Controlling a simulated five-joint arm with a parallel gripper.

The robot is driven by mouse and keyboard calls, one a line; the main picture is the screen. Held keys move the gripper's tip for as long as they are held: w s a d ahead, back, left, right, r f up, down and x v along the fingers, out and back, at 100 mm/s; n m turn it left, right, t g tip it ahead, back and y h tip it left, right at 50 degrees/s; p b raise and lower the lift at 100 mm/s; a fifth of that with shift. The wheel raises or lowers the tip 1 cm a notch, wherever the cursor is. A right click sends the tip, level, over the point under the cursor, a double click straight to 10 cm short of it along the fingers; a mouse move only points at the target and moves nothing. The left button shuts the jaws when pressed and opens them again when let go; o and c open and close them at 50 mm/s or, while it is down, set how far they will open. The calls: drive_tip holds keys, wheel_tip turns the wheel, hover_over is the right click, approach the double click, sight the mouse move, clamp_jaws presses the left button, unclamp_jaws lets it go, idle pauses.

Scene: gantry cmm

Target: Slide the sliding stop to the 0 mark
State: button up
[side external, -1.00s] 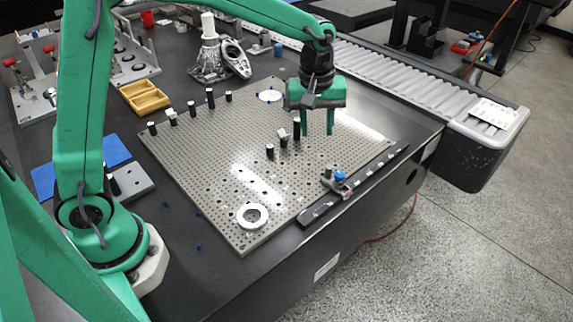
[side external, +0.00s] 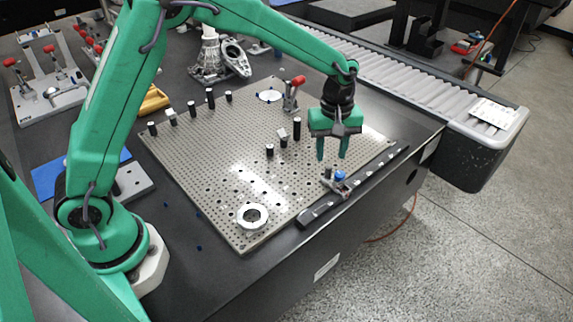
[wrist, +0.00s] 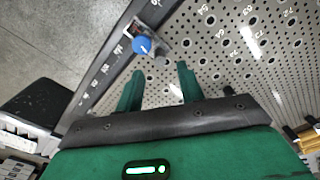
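The sliding stop (side external: 335,182) is a small metal block with a blue knob on a dark rail (side external: 318,213) along the perforated plate's near right edge. White marks run along the rail; I cannot tell which is 0. My gripper (side external: 332,158) hangs just above the stop, fingers pointing down and spread, with nothing between them. In the wrist view, the stop's blue knob (wrist: 142,46) lies just beyond the fingertips (wrist: 160,69), nearer the left finger. The stop appears apart from both fingers.
The perforated plate (side external: 215,160) carries several black posts, a white ring (side external: 252,216) and a red-handled clamp (side external: 292,93) behind my gripper. A ribbed conveyor-like unit (side external: 420,85) runs along the right. The rail's near left part is clear.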

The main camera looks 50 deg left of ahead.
sight(329, 167)
drive_tip(key=shift+f, duration=2.85)
clamp_jaws()
